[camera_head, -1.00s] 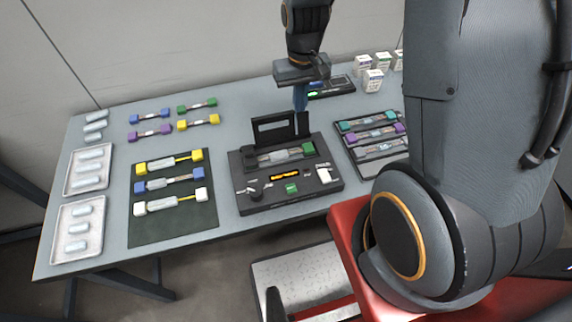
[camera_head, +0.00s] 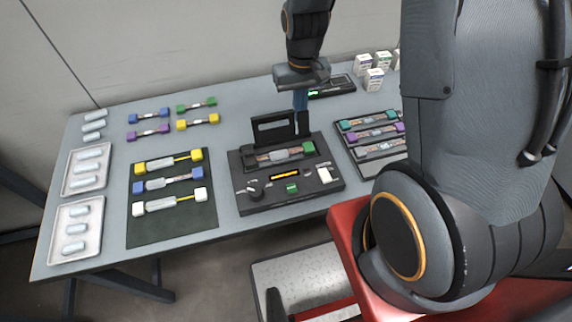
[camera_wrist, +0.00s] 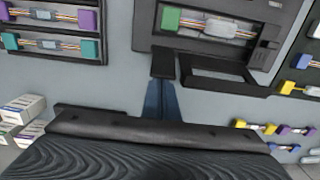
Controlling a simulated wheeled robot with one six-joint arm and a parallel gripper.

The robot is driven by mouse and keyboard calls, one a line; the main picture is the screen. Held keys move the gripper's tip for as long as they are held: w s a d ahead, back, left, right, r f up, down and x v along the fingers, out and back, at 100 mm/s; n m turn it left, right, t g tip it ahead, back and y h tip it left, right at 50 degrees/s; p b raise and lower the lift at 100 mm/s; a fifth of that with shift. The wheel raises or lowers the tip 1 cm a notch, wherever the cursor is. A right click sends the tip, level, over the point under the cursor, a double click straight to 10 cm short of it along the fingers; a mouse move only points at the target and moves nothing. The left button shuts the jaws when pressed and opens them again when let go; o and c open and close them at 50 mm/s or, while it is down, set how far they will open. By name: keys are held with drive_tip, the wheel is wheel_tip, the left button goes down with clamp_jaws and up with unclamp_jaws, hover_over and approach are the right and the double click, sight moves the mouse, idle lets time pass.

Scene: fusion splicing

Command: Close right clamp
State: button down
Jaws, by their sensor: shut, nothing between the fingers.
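The dark splicer (camera_head: 248,205) sits on the table in the head view, holding a fibre assembly with a green end block (camera_head: 309,148). Its black framed cover (camera_head: 272,129) stands raised at the back. The right clamp (camera_head: 303,124) appears as a dark upright flap beside the cover. In the wrist view its broad dark end (camera_wrist: 163,62) lies at the fingertips. My gripper (camera_head: 300,106) is shut with nothing held, its blue fingers pointing down just behind the clamp. The fingers (camera_wrist: 160,98) partly hide behind the flap; I cannot tell if they touch it.
A dark rack (camera_head: 357,153) with several fibre assemblies stands close right of the splicer. A dark mat (camera_head: 172,224) with three assemblies lies to the left, beside white trays (camera_head: 72,256). Small boxes (camera_head: 374,80) and a dark device (camera_head: 331,88) stand at the back right.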

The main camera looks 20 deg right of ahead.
drive_tip(key=shift+s, duration=0.2)
drive_tip(key=shift+s+p, duration=0.85)
drive_tip(key=shift+s, duration=1.45)
drive_tip(key=shift+r, duration=0.1)
drive_tip(key=r+p, duration=0.3)
drive_tip(key=w+r+p, duration=0.1)
drive_tip(key=r+p, duration=0.2)
drive_tip(key=r, duration=0.1)
drive_tip(key=shift+w, duration=0.15)
drive_tip(key=shift+f, duration=0.1)
